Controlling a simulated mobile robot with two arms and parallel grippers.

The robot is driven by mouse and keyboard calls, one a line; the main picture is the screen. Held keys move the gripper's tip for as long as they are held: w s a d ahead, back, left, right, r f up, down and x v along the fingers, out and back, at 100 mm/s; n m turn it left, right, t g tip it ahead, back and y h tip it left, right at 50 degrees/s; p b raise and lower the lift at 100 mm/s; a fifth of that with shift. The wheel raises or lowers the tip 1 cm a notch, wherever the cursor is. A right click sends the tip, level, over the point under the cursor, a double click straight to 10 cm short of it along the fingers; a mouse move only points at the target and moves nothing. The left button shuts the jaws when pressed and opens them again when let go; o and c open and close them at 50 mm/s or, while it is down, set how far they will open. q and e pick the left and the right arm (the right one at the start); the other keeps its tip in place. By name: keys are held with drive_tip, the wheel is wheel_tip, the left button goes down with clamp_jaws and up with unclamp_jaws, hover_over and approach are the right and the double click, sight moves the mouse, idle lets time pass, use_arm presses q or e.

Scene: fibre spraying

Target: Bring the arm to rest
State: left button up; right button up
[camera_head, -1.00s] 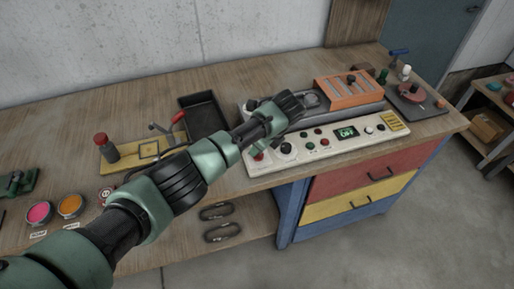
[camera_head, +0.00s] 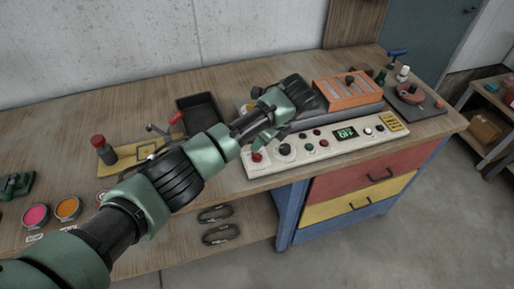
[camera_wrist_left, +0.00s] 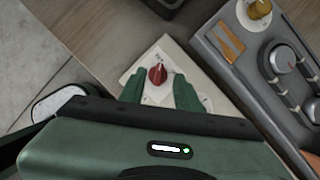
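My left arm reaches in from the lower left of the head view. My left gripper (camera_head: 279,140) hangs over the left part of the cream control panel (camera_head: 318,144), and the wrist partly hides the machine behind it. In the left wrist view its two green fingers (camera_wrist_left: 158,92) are apart with nothing held between them. A red knob (camera_wrist_left: 157,74) on the panel shows beyond the gap between the fingers. I cannot tell how far above the panel the fingertips are. My right gripper is not in view.
An orange slotted block (camera_head: 347,91) stands right of the wrist. A black tray (camera_head: 197,113) and a yellow board (camera_head: 122,160) lie left on the wooden bench. Pink (camera_head: 36,216) and orange (camera_head: 67,208) pots sit front left. Free floor lies at the right.

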use_arm(q)
drive_tip(key=shift+v, duration=1.15)
